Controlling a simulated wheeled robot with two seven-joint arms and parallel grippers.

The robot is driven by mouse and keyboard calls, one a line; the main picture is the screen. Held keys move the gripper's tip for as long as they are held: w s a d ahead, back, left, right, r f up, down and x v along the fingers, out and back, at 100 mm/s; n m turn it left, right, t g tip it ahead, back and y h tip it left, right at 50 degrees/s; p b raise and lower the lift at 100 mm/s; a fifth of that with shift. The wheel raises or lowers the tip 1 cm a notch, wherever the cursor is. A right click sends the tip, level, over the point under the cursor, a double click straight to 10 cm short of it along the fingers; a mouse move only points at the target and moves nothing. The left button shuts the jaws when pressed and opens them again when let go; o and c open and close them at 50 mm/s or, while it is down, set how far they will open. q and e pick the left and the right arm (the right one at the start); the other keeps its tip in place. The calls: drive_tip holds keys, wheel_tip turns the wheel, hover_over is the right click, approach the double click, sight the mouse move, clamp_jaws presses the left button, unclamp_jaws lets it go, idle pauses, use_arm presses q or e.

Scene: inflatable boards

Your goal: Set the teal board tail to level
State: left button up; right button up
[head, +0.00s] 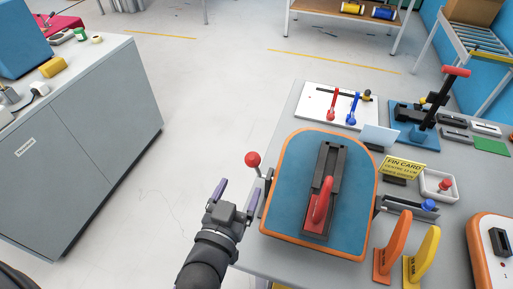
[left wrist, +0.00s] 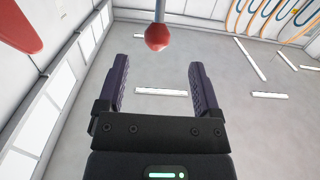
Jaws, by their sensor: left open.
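The teal board tail (head: 292,187), with an orange edge, lies on the grey bench with its rounded end away from me. A black fin box (head: 335,160) runs along its middle, with a red fin (head: 321,203) standing in it. A lever with a red ball knob (head: 252,159) stands at the board's left side. My left gripper (head: 236,193) is open and empty, just left of the board and below the knob in the picture. In the left wrist view the red knob (left wrist: 157,38) shows just beyond the open fingers (left wrist: 152,65), apart from them. My right gripper is out of view.
Orange (head: 392,250) and yellow (head: 423,255) fins stand right of the board. A yellow fin card (head: 403,167), a white tray (head: 438,187) and a white panel with red and blue levers (head: 318,107) are on the bench. A grey cabinet (head: 90,150) stands left; floor between is clear.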

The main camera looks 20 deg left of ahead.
sight(255, 153)
use_arm(q)
drive_tip(key=w, duration=0.6)
drive_tip(key=w+b, duration=0.1)
drive_tip(key=w, duration=0.3)
drive_tip(key=shift+d+r, duration=0.25)
drive_tip(key=shift+r, duration=0.05)
clamp_jaws()
